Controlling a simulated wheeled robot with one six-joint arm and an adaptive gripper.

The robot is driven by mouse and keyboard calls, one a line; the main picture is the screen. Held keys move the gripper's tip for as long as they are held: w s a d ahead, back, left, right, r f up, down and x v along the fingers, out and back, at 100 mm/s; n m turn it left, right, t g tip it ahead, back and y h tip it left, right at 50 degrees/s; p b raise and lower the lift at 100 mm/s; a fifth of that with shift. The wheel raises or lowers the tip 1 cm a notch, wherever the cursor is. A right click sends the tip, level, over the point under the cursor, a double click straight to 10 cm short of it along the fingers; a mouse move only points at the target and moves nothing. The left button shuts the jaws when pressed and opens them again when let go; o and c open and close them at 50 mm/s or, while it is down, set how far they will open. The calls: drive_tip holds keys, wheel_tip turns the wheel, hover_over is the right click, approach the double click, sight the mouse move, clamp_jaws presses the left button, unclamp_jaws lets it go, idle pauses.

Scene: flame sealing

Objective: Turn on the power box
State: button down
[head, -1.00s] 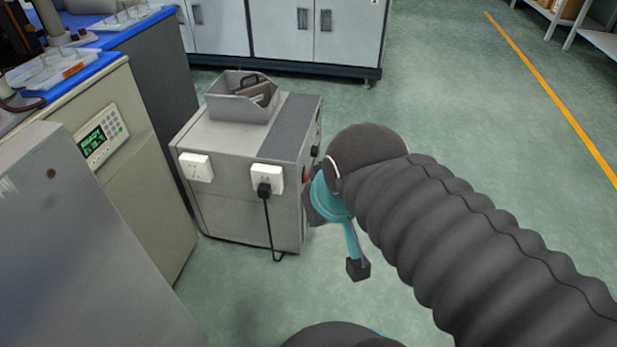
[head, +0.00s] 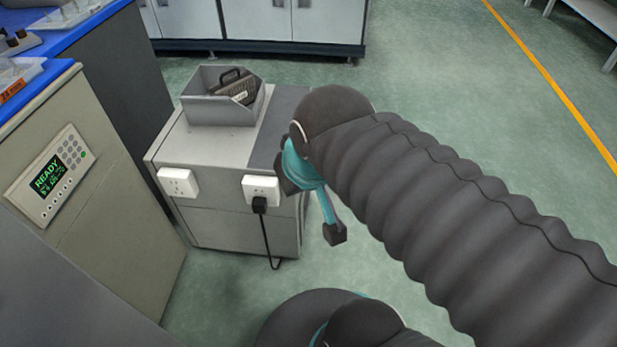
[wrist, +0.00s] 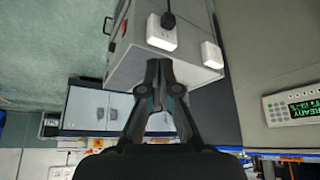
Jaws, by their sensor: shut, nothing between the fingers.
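The power box appears to be the grey cabinet (head: 235,228) with two white sockets on its front face. A black plug sits in the right socket (head: 262,190), and its cable hangs down. The cabinet shows upside down in the wrist view (wrist: 130,65), with a small red part (wrist: 124,28) on its side face. In the head view my arm hides much of that side. My gripper (wrist: 159,66) is shut and empty, its tips overlapping the cabinet's top edge in the wrist view. I cannot tell whether they touch it.
A grey bin (head: 222,110) with a dark handled item stands on the cabinet. A beige machine with a READY display (head: 48,178) is close on the left. White cupboards (head: 270,18) stand behind. Green floor (head: 480,120) is clear to the right, crossed by a yellow line.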

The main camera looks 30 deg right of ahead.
drive_tip(key=w+d+f+m+y+b, duration=0.2)
drive_tip(key=w+d+f+m+y, duration=0.1)
drive_tip(key=w+d+f+m, duration=0.4)
drive_tip(key=w+d+f+m+g+y+b, duration=0.1)
drive_tip(key=w+d+f+m+y+b, duration=0.2)
drive_tip(key=w+d+f+m, duration=0.5)
drive_tip(key=d+f+m, duration=0.5)
drive_tip(key=d+m, duration=0.3)
drive_tip(key=m, duration=0.2)
drive_tip(key=shift+w+f, duration=0.15)
drive_tip(key=shift+f, duration=0.2)
drive_tip(key=a+r+b+x, duration=0.1)
drive_tip(key=x, duration=0.5)
drive_tip(key=w+a+b+x, duration=0.1)
drive_tip(key=x, duration=0.5)
drive_tip(key=shift+a+b, duration=0.25)
drive_tip(key=shift+b, duration=0.15)
drive_tip(key=shift+w, duration=0.1)
